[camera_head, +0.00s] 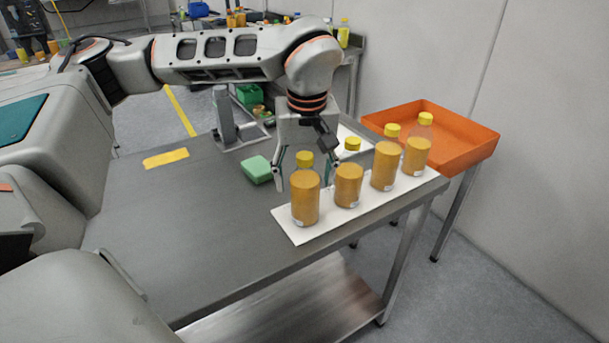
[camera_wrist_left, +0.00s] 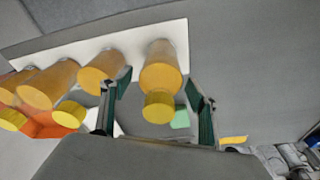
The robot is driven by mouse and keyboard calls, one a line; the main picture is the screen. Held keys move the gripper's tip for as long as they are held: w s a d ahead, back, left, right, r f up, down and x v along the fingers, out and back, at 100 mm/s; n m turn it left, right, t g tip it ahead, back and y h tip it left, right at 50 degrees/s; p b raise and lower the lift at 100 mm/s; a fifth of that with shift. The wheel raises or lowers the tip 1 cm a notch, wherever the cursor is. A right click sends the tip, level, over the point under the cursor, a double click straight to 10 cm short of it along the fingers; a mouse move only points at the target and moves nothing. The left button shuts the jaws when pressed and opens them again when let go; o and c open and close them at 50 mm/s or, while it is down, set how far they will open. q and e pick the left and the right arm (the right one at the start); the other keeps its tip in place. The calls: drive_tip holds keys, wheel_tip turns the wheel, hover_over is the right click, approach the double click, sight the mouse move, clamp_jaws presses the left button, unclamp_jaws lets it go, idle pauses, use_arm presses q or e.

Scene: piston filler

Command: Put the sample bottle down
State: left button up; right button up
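The sample bottle (camera_head: 305,200), clear with orange contents and a yellow cap, stands upright at the left end of a white strip (camera_head: 285,222) on the grey table. My left gripper (camera_head: 307,172) is above it, with a finger on each side of its upper part. In the left wrist view the bottle (camera_wrist_left: 160,68) lies between the two spread fingers (camera_wrist_left: 155,115), with gaps visible on both sides. The gripper looks open. Three similar bottles stand to its right on the strip, the nearest one (camera_head: 348,187) close to the right finger. My right gripper is not in view.
A green sponge (camera_head: 257,169) and a yellow strip (camera_head: 166,158) lie on the table (camera_head: 190,225). A grey stand (camera_head: 235,130) is at the back. An orange tray (camera_head: 477,142) stands beyond the right end. The table's front left area is clear.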

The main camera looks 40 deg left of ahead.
sight(305, 156)
use_arm(q)
drive_tip(key=r, duration=0.2)
drive_tip(key=r+p, duration=0.1)
drive_tip(key=r, duration=0.2)
drive_tip(key=r+p, duration=0.1)
drive_tip(key=r, duration=0.1)
drive_tip(key=shift+s+d+r, duration=0.3)
drive_tip(key=shift+s+d, duration=0.1)
drive_tip(key=r, duration=0.3)
drive_tip(key=shift+s+d+r+p, duration=0.2)
drive_tip(key=shift+r+p, duration=0.1)
drive_tip(key=shift+p, duration=0.1)
drive_tip(key=shift+s+r, duration=0.1)
drive_tip(key=shift+r, duration=0.35)
